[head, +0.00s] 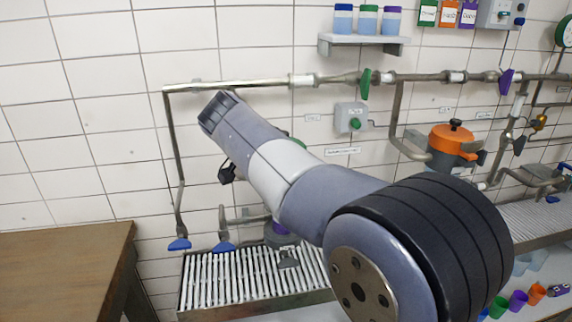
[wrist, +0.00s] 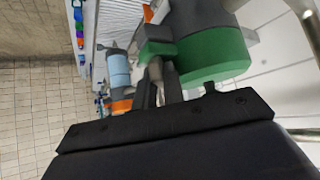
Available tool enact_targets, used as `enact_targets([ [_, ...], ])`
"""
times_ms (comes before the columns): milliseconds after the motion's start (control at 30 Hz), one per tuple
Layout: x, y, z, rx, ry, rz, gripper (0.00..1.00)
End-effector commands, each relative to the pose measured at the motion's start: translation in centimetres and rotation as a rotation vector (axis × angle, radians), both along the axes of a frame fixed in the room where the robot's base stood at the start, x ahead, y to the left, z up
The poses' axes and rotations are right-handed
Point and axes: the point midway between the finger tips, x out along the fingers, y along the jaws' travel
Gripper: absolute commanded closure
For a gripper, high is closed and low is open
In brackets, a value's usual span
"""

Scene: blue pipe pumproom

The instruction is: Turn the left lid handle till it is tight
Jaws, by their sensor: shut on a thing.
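A green lid (wrist: 213,57) on a grey vessel fills the upper middle of the wrist view. A green lid handle (wrist: 157,48) sticks out from its left side. My gripper (wrist: 160,72) has its dark fingers closed on this handle. The fingers partly hide where they touch it. In the head view my arm covers most of the left vessel, and only a sliver of green (head: 298,142) shows behind it.
An orange-lidded pot (head: 453,142) stands on the right. Pipes with a green valve (head: 365,83) and a purple valve (head: 506,82) run along the wall. A slatted drain rack (head: 222,281) lies below, beside a wooden table (head: 65,270).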

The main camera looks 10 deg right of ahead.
Motion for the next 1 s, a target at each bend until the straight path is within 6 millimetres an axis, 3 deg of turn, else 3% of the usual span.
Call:
enact_targets([
  [600, 1.0, 0.5, 0.1, 0.002, 0.007, -0.54, 1.0],
  [1000, 1.2, 0.5, -0.1, 0.004, 0.006, -0.707, 1.0],
])
